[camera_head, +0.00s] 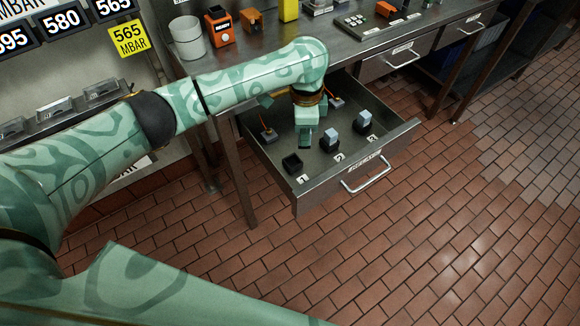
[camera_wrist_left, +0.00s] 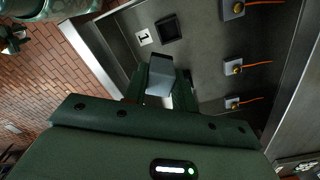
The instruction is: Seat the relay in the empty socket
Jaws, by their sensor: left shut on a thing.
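My left gripper (camera_head: 305,139) hangs inside the open drawer (camera_head: 262,167), above its floor. In the left wrist view, its fingers (camera_wrist_left: 158,88) are shut on a grey block-shaped relay (camera_wrist_left: 160,76). The head view does not clearly show this relay, as the gripper covers it. The empty socket (camera_head: 292,163) is a black square by the label 1, to the lower left of the gripper. In the wrist view the socket (camera_wrist_left: 169,28) lies beyond the relay, apart from it.
Pale-topped relays stand in socket 2 (camera_head: 331,138) and socket 3 (camera_head: 363,121). Connectors with orange wires (camera_head: 267,133) sit along the drawer's back. The drawer walls surround the gripper. The workbench (camera_head: 262,68) overhangs the back. Brick floor lies open in front.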

